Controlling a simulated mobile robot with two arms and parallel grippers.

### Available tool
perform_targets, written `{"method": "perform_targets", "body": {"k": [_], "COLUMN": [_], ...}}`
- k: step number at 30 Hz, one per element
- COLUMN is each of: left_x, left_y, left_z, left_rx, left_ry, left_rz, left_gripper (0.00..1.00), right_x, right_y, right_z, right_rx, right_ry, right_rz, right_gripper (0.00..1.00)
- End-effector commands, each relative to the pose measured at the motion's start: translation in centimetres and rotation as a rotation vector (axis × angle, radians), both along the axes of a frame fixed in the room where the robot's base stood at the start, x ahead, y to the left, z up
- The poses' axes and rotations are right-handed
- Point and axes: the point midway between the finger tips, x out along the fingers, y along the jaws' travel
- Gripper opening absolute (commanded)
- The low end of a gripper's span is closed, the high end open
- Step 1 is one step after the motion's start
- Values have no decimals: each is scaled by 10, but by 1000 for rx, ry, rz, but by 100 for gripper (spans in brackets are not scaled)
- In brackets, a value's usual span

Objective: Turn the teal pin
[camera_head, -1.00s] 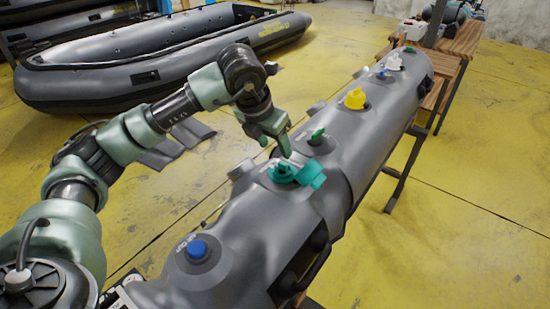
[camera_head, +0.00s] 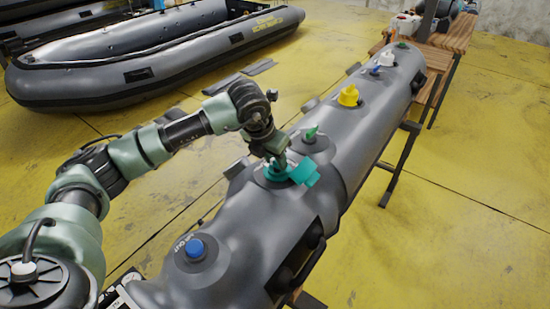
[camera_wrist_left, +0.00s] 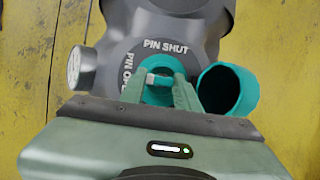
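The teal valve (camera_head: 274,182) sits on top of the grey tube, with its teal cap (camera_head: 304,172) hanging open on the right side. In the left wrist view the teal pin (camera_wrist_left: 160,80), with a white mark at its left end, lies in the middle of the valve. The ring around it reads "PIN SHUT" at the top and "PIN OPEN" at the left. My left gripper (camera_head: 275,162) points down at the valve. Its fingers (camera_wrist_left: 163,78) are apart, one on each side of the pin; whether they press on it I cannot tell. My right gripper is out of view.
The teal cap (camera_wrist_left: 226,90) is close beside the right finger. A green valve (camera_head: 311,133), a yellow valve (camera_head: 348,95) and others line the tube behind; a blue cap (camera_head: 195,248) is in front. A grey inflatable boat (camera_head: 150,60) lies behind on the yellow floor.

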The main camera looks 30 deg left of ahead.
Motion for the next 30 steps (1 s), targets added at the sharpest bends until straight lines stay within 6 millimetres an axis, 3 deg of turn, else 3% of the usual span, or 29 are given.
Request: {"method": "perform_targets", "body": {"k": [14, 30], "left_x": [1, 5], "left_y": [1, 2], "left_z": [-2, -1], "left_rx": [-1, -4], "left_ry": [-2, -4], "left_rz": [-71, -522], "left_gripper": [0, 0], "right_x": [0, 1], "right_y": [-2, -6], "right_z": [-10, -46], "right_rx": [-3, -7], "right_ry": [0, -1], "right_rz": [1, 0], "right_gripper": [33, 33]}}
